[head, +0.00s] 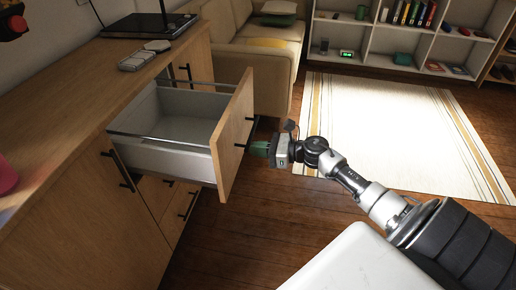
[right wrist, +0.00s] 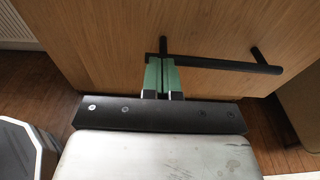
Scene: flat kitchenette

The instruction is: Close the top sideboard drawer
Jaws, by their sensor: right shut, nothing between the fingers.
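The top sideboard drawer (head: 185,128) is pulled well out of the wooden sideboard (head: 85,85) in the head view. Its grey inside shows and looks empty. Its wooden front (head: 234,138) faces right and carries a dark bar handle (head: 246,132). My right gripper (head: 256,149) is shut and empty, with its green fingertips close to the drawer front near the handle. In the right wrist view the green fingers (right wrist: 160,75) are together beside the left end of the black handle (right wrist: 220,62). I cannot tell whether they touch the wood. My left gripper is not in view.
Other closed drawers (head: 180,203) lie below the open one. A beige sofa (head: 262,55) stands behind it. A striped rug (head: 390,130) covers the floor at right. Wooden floor is free in front of the drawer.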

